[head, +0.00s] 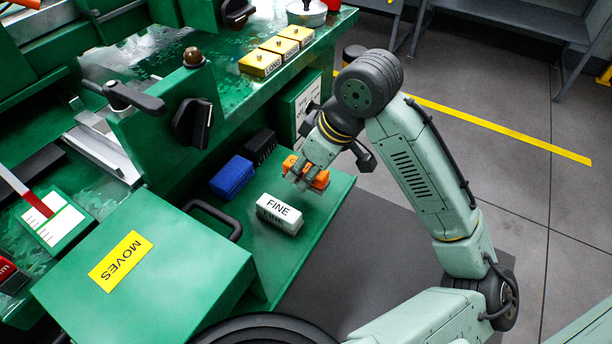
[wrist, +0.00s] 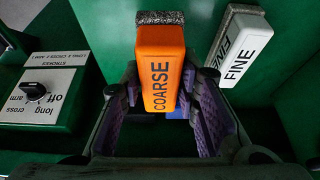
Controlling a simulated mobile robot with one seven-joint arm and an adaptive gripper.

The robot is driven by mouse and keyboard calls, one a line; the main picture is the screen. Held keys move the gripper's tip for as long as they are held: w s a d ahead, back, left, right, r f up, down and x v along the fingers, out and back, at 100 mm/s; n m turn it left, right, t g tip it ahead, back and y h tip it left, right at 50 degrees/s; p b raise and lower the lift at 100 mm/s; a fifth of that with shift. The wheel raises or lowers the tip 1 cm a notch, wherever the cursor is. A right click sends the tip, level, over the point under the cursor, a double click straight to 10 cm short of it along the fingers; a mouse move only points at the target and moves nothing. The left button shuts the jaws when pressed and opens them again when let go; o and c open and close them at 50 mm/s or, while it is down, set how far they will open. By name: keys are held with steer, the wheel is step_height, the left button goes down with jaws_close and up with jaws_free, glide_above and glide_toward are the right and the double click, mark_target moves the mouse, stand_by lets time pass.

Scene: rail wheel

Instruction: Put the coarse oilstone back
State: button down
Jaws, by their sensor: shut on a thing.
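The coarse oilstone is an orange block marked COARSE, with a dark grey gritty layer at its far end in the wrist view (wrist: 160,68). In the head view its orange side (head: 320,180) shows between my fingers. My gripper (head: 305,176) is shut on it; the purple finger pads flank the block in the wrist view (wrist: 163,105). It is over the right part of the green shelf (head: 262,252); I cannot tell whether it touches the shelf. The white FINE stone (head: 280,214) lies on the shelf, left of and nearer than my gripper, and also shows in the wrist view (wrist: 238,50).
A blue block (head: 232,177) and a black block (head: 260,146) lie at the back of the shelf. A green box marked MOVES (head: 150,255) with a dark handle (head: 215,217) stands to the left. A switch panel (wrist: 42,97) is left in the wrist view. Yellow blocks (head: 279,48) sit above.

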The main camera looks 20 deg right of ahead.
steer(key=shift+f, duration=1.75)
steer(key=shift+f, duration=0.2)
steer(key=c, duration=1.2)
jaws_free()
steer(key=v, duration=1.2)
steer(key=shift+r, duration=0.2)
